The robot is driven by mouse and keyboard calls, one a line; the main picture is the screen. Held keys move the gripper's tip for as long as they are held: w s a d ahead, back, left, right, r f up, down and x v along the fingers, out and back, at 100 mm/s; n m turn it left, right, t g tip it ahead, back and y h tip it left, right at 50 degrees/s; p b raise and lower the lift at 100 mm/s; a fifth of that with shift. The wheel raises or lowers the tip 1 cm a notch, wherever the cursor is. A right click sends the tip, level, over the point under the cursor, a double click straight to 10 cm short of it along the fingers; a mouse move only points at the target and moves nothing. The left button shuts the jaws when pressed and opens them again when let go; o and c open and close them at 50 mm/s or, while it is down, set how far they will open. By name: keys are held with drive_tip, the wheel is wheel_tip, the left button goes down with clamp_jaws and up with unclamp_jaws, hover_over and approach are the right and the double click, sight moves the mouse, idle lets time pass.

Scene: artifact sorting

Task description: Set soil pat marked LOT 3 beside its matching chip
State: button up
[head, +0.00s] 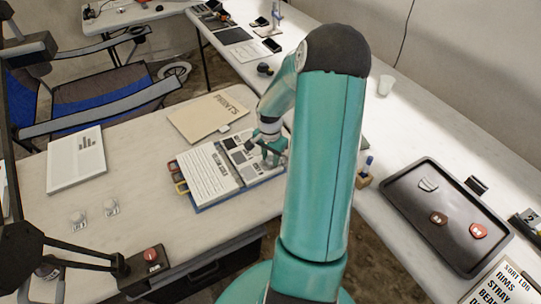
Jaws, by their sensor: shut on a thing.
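My gripper (271,161) is over the right page of an open binder (214,173) on the table. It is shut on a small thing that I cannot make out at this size. The binder's right page shows several grey and dark patches, and its left page shows lines of print. A black tray (412,222) at the right holds a brown pat (438,218), a reddish pat (478,231) and a pale striped piece (428,184). The marks on the pats are too small to read, so I cannot tell which is LOT 3.
A tan folder (207,117) lies behind the binder. A white sheet with a chart (76,160), two small clear items (111,207) and a red-button box (152,258) are at left. A sort log (505,284) is at lower right. My arm hides the middle.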

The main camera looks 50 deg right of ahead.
sight(270, 159)
drive_tip(key=shift+f, duration=0.25)
drive_tip(key=o, duration=1.1)
wheel_tip(270, 159, up, 14)
drive_tip(key=shift+w+f, duration=0.1)
